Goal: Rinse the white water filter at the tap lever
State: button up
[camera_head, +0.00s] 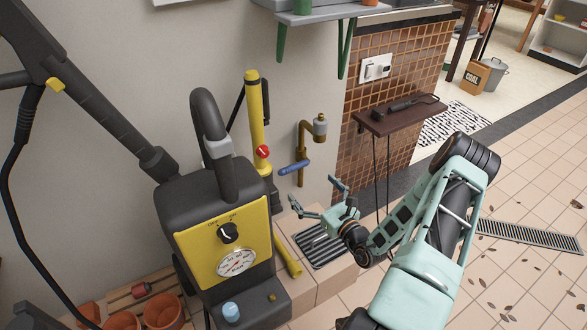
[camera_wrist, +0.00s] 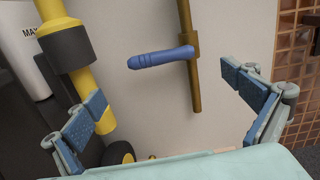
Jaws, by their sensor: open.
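The blue tap lever (camera_head: 294,168) is fixed to a brass pipe (camera_head: 301,150) on the grey wall. In the wrist view the lever (camera_wrist: 160,58) points left from the pipe (camera_wrist: 195,75), ahead of my gripper and between its fingers in the picture. My gripper (camera_head: 312,192) is open and empty, below and in front of the lever and above a drain grate (camera_head: 322,247).
A black and yellow pressure washer (camera_head: 235,232) stands left of the grate, with a pale blue cap (camera_head: 231,311) low on its front. A yellow tube (camera_head: 255,115) stands left of the lever. A brown shelf (camera_head: 402,119) juts out on the right. Clay pots (camera_head: 163,312) stand lower left.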

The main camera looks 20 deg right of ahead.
aim_at(293, 169)
jog(key=shift+m, duration=0.4)
jog(key=b+x, duration=0.1)
jog(key=x, duration=0.2)
jog(key=b+x, duration=0.1)
jog(key=x, duration=0.3)
jog(key=f+b+x, duration=0.1)
jog(key=x, duration=0.3)
jog(key=shift+f, duration=0.1)
